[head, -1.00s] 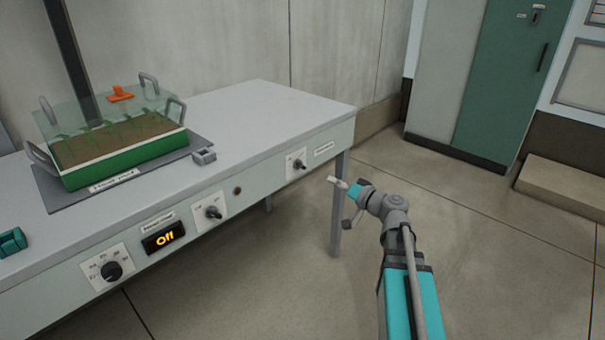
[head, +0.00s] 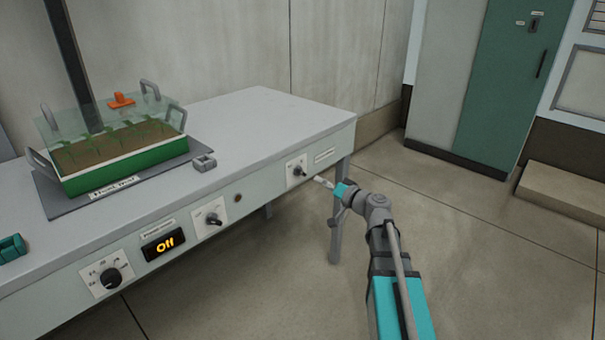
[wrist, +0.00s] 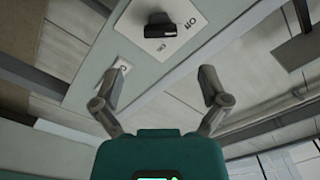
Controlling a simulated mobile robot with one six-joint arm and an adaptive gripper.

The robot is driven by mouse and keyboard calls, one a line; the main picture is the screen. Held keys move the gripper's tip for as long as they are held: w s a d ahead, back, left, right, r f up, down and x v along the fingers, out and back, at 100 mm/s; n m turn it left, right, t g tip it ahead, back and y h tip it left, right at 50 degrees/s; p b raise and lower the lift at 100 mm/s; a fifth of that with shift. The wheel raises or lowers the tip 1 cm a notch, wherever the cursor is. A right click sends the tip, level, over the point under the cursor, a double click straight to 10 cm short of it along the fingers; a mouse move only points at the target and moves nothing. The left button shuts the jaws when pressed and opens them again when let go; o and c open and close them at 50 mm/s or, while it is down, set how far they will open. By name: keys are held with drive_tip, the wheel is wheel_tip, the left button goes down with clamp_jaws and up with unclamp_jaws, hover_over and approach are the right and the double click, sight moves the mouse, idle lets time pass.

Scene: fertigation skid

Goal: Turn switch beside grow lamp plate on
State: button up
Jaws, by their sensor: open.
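A rotary switch (head: 299,173) with a dark knob on a white square panel sits at the right end of the bench front. A small label plate (head: 325,155) is just right of it, its text too small to read. In the wrist view the black knob (wrist: 158,24) shows at the top on its white panel, with lettering I cannot read surely. My gripper (head: 319,181) is just right of the switch in the head view. In the wrist view its two fingers (wrist: 163,84) are spread and empty, with the knob beyond the tips and no visible contact.
Along the bench front are another rotary switch (head: 212,220), a display reading "Off" (head: 163,244) and a selector knob (head: 111,278). A green planter (head: 125,169) with a clear cover stands on the bench top (head: 260,120). A bench leg (head: 338,235) is close below my gripper.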

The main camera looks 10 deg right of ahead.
sight(302, 173)
drive_tip(key=x, duration=0.8)
drive_tip(key=shift+w+a, duration=0.2)
drive_tip(key=shift+w, duration=0.1)
drive_tip(key=c, duration=1.2)
